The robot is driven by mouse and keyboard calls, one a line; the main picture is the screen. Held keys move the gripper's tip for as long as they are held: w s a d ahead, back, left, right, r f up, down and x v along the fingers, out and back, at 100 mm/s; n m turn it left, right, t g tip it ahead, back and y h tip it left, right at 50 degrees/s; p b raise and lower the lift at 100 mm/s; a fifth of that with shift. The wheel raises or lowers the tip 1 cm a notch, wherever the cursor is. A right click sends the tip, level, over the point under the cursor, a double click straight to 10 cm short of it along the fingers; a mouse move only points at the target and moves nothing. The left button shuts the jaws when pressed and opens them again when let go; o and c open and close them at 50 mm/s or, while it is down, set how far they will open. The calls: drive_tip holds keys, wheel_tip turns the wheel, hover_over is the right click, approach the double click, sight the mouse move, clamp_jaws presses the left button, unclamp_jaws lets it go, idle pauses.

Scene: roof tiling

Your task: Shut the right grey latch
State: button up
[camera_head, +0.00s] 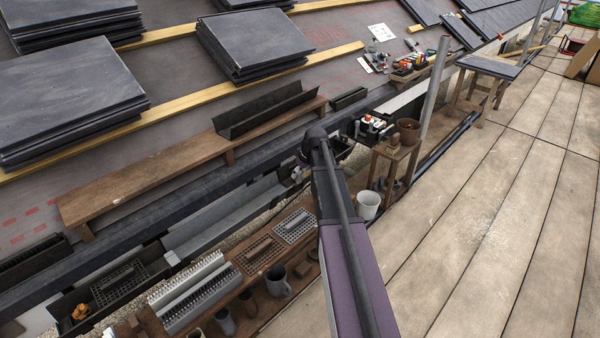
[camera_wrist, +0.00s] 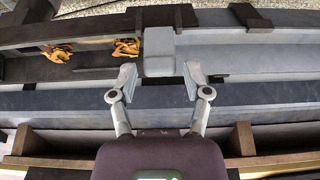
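In the wrist view my gripper (camera_wrist: 158,75) is open, its two pale fingers spread apart. A light grey block-shaped piece (camera_wrist: 158,52), which looks like a latch on the gutter, stands in line with the gap between them. I cannot tell whether its lower end is between the fingers or below them. No touch shows. It sits across the grey gutter (camera_wrist: 235,62). I cannot tell whether it is open or shut, nor whether it is the right one.
Orange leaves (camera_wrist: 125,47) lie in the gutter's left part in the wrist view. A dark bracket (camera_wrist: 250,17) stands at upper right. In the head view a wooden bench (camera_head: 165,172) lies along the roof, and a shelf with grates (camera_head: 295,227) and mugs stands in front.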

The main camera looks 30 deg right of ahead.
clamp_jaws()
drive_tip(key=shift+w+g, duration=0.15)
drive_tip(key=shift+g, duration=0.15)
drive_tip(key=shift+w+a+g+h+p, duration=0.2)
drive_tip(key=shift+w+g+h+p, duration=0.2)
drive_tip(key=shift+w+g+p, duration=0.45)
drive_tip(key=g, duration=0.1)
drive_tip(key=w+g+h, duration=0.1)
drive_tip(key=shift+a+f+g+b, duration=0.2)
drive_tip(key=shift+a+g+b, duration=0.05)
drive_tip(key=shift+g+b, duration=0.15)
drive_tip(key=shift+w+a+f+g+h+b, duration=0.1)
drive_tip(key=shift+w+f+g+h+b, duration=0.2)
drive_tip(key=shift+g+b, duration=0.45)
drive_tip(key=shift+w+a+f+g+h+b, duration=0.15)
drive_tip(key=shift+g+h+b, duration=0.3)
drive_tip(key=shift+g, duration=0.45)
drive_tip(key=shift+w+a+f+g+h+b, duration=0.1)
drive_tip(key=shift+w+f+g+h+b, duration=0.2)
drive_tip(key=shift+g+b, duration=0.5)
drive_tip(key=shift+d, duration=0.1)
